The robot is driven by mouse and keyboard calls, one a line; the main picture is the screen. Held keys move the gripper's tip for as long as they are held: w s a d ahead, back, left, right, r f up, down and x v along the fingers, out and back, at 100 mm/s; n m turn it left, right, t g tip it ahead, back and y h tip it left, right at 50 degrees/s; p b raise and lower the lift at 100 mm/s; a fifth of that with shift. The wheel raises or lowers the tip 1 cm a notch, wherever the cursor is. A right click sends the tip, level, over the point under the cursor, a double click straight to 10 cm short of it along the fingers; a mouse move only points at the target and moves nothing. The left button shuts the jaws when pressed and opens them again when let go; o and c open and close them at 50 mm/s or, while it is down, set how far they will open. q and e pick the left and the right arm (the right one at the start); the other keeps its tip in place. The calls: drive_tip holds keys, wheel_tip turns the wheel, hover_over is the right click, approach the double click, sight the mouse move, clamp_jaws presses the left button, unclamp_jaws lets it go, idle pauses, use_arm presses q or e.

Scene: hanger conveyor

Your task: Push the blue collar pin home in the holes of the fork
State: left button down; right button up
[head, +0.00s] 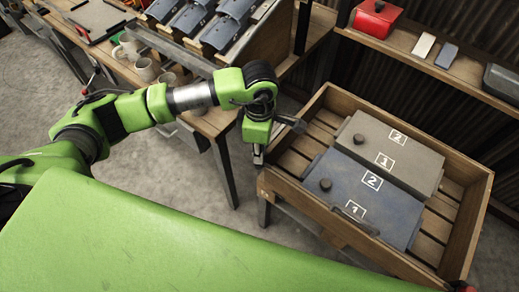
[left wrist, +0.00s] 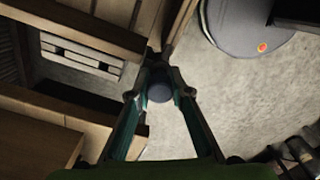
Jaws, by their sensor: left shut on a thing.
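My left gripper (head: 259,154) points down beside the left corner of the wooden crate. In the left wrist view, my left gripper (left wrist: 160,82) is shut on a small dark blue-grey round thing (left wrist: 160,93), seen end-on between the fingers. It looks like the blue collar pin, but its shaft and collar cannot be made out. In the head view the held thing is hidden by the gripper. I cannot make out the fork or its holes in either view.
The wooden crate (head: 478,215) holds a grey case (head: 410,140) and a blue case (head: 335,185). A workbench (head: 215,122) with mugs (head: 144,70) stands left of my gripper. A shelf with a red box (head: 376,20) is at the back right. Bare floor lies between bench and crate.

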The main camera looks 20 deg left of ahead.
idle(0.4)
use_arm(q)
drive_tip(key=shift+f+b, duration=0.25)
drive_tip(key=shift+b, duration=0.25)
drive_tip(key=shift+f+b, duration=0.25)
drive_tip(key=shift+b, duration=0.1)
drive_tip(key=c, duration=1.8)
unclamp_jaws()
drive_tip(key=shift+s, duration=0.1)
drive_tip(key=shift+o, duration=0.2)
drive_tip(key=shift+f, duration=0.1)
wheel_tip(320, 180, up, 8)
